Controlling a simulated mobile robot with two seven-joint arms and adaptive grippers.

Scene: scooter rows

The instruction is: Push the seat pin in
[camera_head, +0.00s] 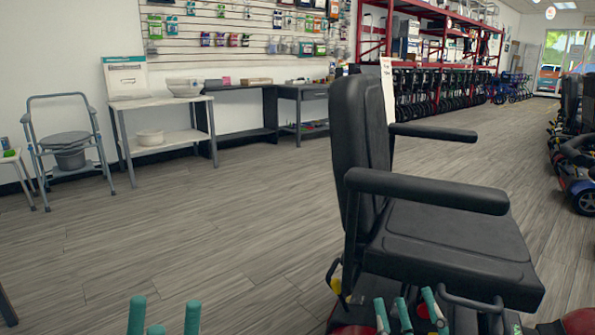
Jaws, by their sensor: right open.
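A black scooter seat (452,245) with a backrest and two armrests stands right of centre, facing right. Under its rear left edge is a small yellow piece with a dark lever (337,287). I cannot tell whether this is the seat pin, and no other pin shows clearly. My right gripper (408,312), with teal fingers, is at the bottom edge, in front of the seat's lower side. Its fingers are spread and hold nothing visible. My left gripper (165,314) is at the bottom left, with its teal fingers apart and empty, well away from the seat.
A grey commode chair (68,140) and a pale side table (160,100) stand along the left wall. Dark tables (245,86) are behind. Other scooters (580,180) line the right edge. The wooden floor (190,230) left of the seat is clear.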

